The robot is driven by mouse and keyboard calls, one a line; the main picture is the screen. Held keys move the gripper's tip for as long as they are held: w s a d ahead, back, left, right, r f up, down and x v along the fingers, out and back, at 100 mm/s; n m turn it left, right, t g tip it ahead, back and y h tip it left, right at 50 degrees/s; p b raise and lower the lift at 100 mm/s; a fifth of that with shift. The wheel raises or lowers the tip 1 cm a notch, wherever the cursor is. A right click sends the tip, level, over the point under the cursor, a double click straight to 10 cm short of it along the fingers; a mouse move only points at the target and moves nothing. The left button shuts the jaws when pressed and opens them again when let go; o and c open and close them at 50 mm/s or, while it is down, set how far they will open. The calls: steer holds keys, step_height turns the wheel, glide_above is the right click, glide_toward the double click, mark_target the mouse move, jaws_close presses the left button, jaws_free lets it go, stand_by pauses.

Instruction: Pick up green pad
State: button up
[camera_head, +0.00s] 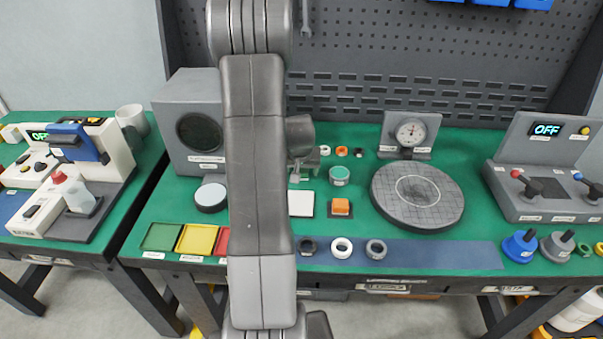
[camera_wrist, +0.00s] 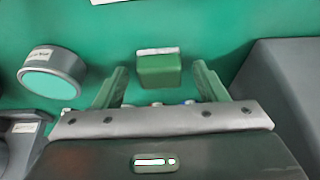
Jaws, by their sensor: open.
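The green pad (camera_wrist: 159,70) is a small green block with a white label along its far edge in the wrist view. It rests on the green bench top. My gripper (camera_wrist: 160,76) is open, with one finger on each side of the pad and a visible gap to both. Nothing is held. In the head view my gripper (camera_head: 301,164) is at the back middle of the bench, partly hidden by my arm, and the pad's body is hard to make out there.
A round grey container with a teal top (camera_wrist: 52,76) stands left of the pad in the wrist view. A large grey box (camera_wrist: 285,85) stands to the right.

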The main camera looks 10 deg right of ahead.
mark_target(301, 171)
steer(key=c, duration=1.1)
steer(key=shift+o, duration=0.2)
step_height(301, 171, up, 10)
